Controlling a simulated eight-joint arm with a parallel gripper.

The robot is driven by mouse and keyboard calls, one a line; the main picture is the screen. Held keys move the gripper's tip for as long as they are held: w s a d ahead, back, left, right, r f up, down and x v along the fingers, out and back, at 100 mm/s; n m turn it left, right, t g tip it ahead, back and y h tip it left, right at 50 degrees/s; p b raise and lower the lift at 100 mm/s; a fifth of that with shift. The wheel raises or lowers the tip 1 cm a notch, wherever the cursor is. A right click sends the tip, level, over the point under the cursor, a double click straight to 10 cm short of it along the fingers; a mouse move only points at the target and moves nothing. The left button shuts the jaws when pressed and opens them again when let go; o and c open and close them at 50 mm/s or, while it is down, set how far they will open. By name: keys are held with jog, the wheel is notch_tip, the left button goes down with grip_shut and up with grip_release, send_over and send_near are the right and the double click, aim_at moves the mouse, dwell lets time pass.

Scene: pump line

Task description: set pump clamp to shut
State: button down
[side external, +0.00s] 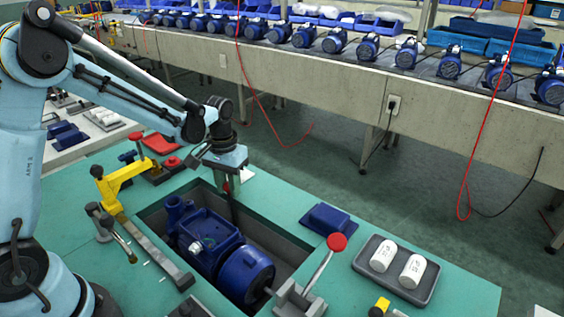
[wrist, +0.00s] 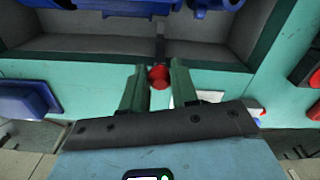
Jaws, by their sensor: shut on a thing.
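My gripper (side external: 227,180) is at the far edge of the pit in the side view, pointing down. Its green fingers (wrist: 157,78) are shut on a red knob (wrist: 159,77) in the wrist view. A dark bar (wrist: 160,45) runs from the knob toward the pit; I take it as the pump clamp's lever. In the side view the knob is mostly covered by the fingers. The blue pump (side external: 210,240) lies in the rectangular pit, and its edge shows at the top of the wrist view (wrist: 215,5). The clamp's contact with the pump is hidden.
A yellow clamp (side external: 125,178) stands left of the pit. A metal lever with a red ball (side external: 336,242) stands at the pit's near right. A blue block (side external: 325,219) and a grey tray (side external: 369,279) with two white cylinders lie to the right.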

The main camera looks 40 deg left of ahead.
jog(key=shift+s, duration=1.8)
jog(key=c, duration=0.9)
grip_release()
jog(key=shift+o, duration=0.2)
jog(key=shift+w, duration=0.1)
notch_tip(320, 180, up, 12)
jog(key=s+d+m+t, duration=0.3)
jog(key=s+d+t, duration=0.2)
jog(key=s+t, duration=0.2)
jog(key=shift+s+d, duration=0.15)
jog(key=shift+s, duration=0.4)
